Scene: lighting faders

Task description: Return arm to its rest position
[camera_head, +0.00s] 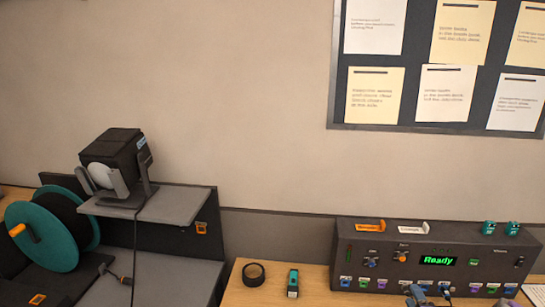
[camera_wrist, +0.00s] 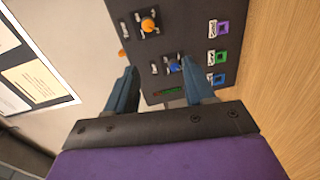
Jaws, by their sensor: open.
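My gripper (camera_wrist: 160,66) is open in the wrist view, its two blue-grey fingers apart with nothing held between them. Its fingers point at the dark lighting console (camera_wrist: 185,15), where an orange knob (camera_wrist: 148,25) and a blue knob (camera_wrist: 174,66) show. I cannot tell whether a finger touches the panel. In the head view the console (camera_head: 345,240) stands at the lower right with a green "Ready" display (camera_head: 438,260). The tips of my gripper show at the bottom edge in front of it. The rest of my arm is out of view there.
A tape roll (camera_head: 254,274) and a small dark-green device (camera_head: 292,284) lie on the wooden table (camera_head: 325,294) left of the console. A stage light (camera_head: 112,155) stands on a grey shelf beside a teal cable reel (camera_head: 40,235). A notice board (camera_head: 335,90) hangs above.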

